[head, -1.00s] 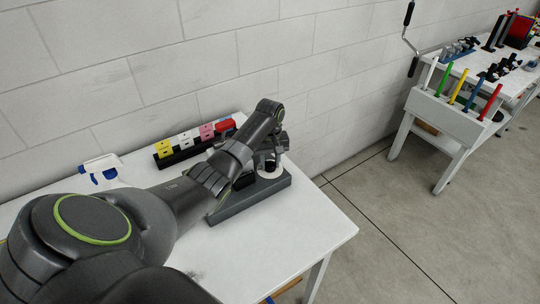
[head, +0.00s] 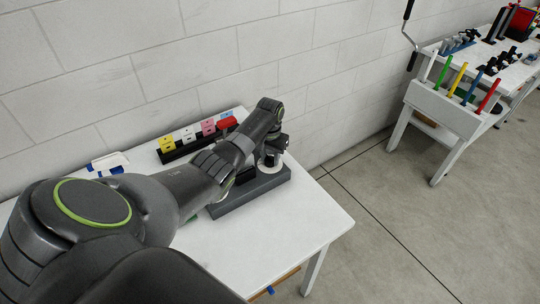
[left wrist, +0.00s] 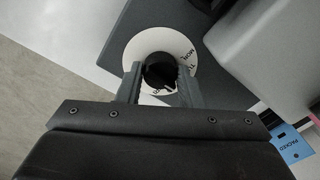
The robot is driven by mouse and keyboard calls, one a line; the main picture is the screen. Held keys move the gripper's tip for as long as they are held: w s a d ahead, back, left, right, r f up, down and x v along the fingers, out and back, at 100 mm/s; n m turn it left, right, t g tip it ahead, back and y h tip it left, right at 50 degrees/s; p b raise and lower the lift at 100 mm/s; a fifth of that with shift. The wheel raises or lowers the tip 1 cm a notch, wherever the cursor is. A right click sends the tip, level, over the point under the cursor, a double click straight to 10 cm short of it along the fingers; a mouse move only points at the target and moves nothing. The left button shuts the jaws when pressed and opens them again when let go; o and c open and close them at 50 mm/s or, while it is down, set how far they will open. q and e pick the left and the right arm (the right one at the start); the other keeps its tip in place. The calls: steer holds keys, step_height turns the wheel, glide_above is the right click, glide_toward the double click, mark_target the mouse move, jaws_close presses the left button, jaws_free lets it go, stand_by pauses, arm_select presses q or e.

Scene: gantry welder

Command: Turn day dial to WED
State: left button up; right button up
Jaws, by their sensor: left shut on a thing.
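The day dial is a white disc (left wrist: 140,38) with a black knob (left wrist: 157,66) at its centre, in the left wrist view. Black letters run around the disc; MON reads at the upper right, and other lettering is partly hidden. In the head view the dial (head: 261,165) sits on a dark grey base (head: 250,195), mostly hidden by my arm. My left gripper (head: 271,153) is over the dial. In the left wrist view its fingers (left wrist: 160,74) stand on either side of the knob and are shut on it. My right gripper is not in view.
A blue card (left wrist: 293,146) marked PACKED shows in the wrist view. Another white table (head: 440,112) stands at right across clear floor.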

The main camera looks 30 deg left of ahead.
arm_select(q)
steer(key=shift+r, duration=0.1)
stand_by(0.3)
steer(key=o, duration=1)
steer(key=shift+c, duration=0.2)
steer(key=shift+r, duration=0.4)
step_height(320, 180, up, 12)
steer(key=b, duration=0.2)
step_height(320, 180, up, 5)
steer(key=p, duration=0.2)
glide_above(270, 157)
steer(key=shift+f, duration=0.2)
